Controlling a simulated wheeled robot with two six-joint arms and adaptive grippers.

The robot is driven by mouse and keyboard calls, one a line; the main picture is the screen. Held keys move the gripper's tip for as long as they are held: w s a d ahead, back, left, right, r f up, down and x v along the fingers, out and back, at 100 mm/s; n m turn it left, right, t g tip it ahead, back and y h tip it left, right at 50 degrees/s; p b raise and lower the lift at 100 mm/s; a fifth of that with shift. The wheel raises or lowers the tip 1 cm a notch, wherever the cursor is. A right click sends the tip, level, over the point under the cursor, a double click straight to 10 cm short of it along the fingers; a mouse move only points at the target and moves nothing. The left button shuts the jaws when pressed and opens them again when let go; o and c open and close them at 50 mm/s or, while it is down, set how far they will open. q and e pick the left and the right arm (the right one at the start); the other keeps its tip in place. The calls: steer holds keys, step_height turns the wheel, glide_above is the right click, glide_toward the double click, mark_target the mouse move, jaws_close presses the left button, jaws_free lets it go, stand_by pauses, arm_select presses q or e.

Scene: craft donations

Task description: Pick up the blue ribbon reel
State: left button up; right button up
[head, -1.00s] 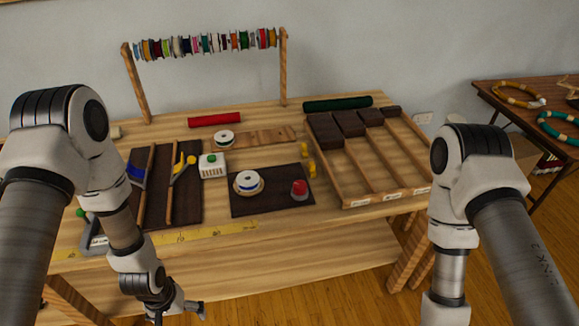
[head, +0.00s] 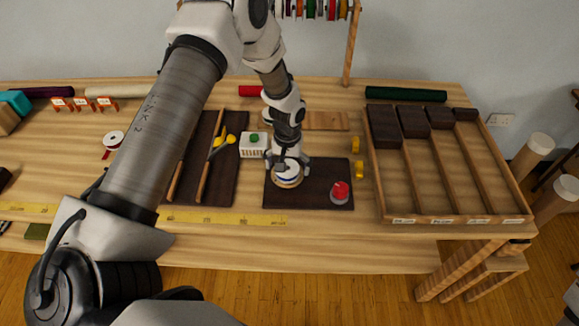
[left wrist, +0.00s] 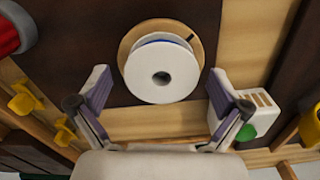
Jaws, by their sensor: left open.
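The blue ribbon reel (left wrist: 162,72) is a white-flanged spool with a thin edge of blue showing. It lies flat on a round wooden disc (left wrist: 126,45) on the dark mat (head: 312,198). In the head view the reel (head: 288,178) is partly hidden by my left gripper (head: 289,164), which points down over it. In the left wrist view the left gripper (left wrist: 159,76) is open, with its fingers apart on either side of the reel's near part. I see no clear grip on the reel. My right gripper is out of view.
A red-domed button (head: 340,190) stands right of the reel on the mat. A white box with a green button (head: 254,143) is left of it. Yellow pieces (head: 357,169) and a compartmented wooden tray (head: 497,172) lie right. A yellow ruler (head: 222,217) runs along the front.

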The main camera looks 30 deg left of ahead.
arm_select(q)
steer(key=shift+f, duration=0.15)
steer(key=shift+s, duration=0.2)
steer(key=c, duration=1.1)
steer(key=shift+r, duration=0.2)
steer(key=shift+w+r+b, duration=0.1)
steer(key=shift+r+b, duration=0.25)
steer(key=shift+r, duration=0.1)
step_height(320, 180, up, 2)
steer(key=shift+r+b, duration=0.15)
steer(key=shift+b, duration=0.25)
steer(key=s+d+r+b, duration=0.1)
steer(key=s+d+b, duration=0.3)
steer(key=s, duration=1)
steer(key=d, duration=0.3)
steer(key=shift+s+d+r, duration=0.15)
steer(key=shift+r, duration=0.2)
